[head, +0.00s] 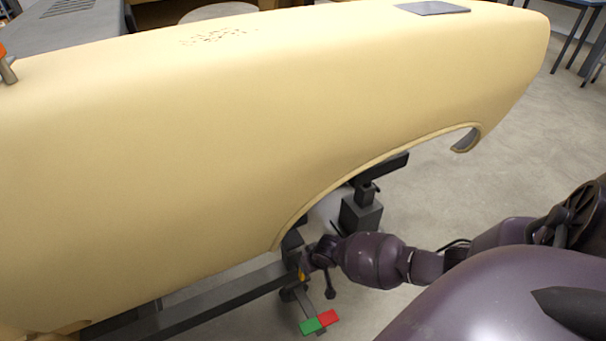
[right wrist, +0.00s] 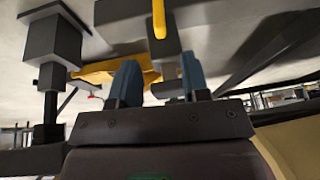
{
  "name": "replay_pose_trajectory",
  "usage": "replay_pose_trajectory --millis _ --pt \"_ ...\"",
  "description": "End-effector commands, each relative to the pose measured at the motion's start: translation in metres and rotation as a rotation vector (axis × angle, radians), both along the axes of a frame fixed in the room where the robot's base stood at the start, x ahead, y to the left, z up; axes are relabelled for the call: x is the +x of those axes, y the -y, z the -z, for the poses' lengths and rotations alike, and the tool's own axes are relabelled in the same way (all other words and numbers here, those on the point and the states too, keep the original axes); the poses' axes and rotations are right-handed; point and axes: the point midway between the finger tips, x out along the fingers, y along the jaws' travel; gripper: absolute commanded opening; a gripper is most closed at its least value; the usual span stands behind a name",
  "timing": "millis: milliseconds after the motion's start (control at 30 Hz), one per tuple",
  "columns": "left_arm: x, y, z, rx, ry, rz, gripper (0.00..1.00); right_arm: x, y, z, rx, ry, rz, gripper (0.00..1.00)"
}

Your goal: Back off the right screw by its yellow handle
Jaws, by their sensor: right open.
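In the right wrist view a yellow handle (right wrist: 159,20) stands out in front of a dark block (right wrist: 135,12), just beyond my right gripper (right wrist: 160,75). The two blue fingers are apart with nothing clasped between them. The handle lines up roughly with the gap between them. In the head view my right gripper (head: 306,260) is at the dark stand under the shell's wheel arch, and a small yellow patch (head: 302,276) shows beside it. The screw's thread cannot be made out. My left gripper is not in view.
A large pale yellow shell (head: 200,150) fills the head view above the stand's dark beam (head: 215,300). A dark post (head: 361,213) stands behind the arch. A green plate (head: 311,327) and a red plate (head: 329,317) sit low in front. Bare floor (head: 500,170) lies right.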

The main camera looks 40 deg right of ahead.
Motion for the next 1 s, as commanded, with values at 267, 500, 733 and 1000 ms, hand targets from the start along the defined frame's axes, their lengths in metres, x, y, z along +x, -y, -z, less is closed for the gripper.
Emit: replay_pose_trajectory --millis 267,500,733,1000 --pt "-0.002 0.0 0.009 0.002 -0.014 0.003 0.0 0.003 0.0 0.018 0.016 -0.007 0.04 0.43" --pt "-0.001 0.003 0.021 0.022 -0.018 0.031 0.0 0.015 0.001 0.06 0.014 -0.015 0.039 0.43" --pt "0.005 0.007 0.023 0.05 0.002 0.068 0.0 0.029 0.001 0.09 0.014 -0.012 0.039 0.43" --pt "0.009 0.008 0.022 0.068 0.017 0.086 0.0 0.04 0.002 0.101 0.014 -0.004 0.038 0.43"
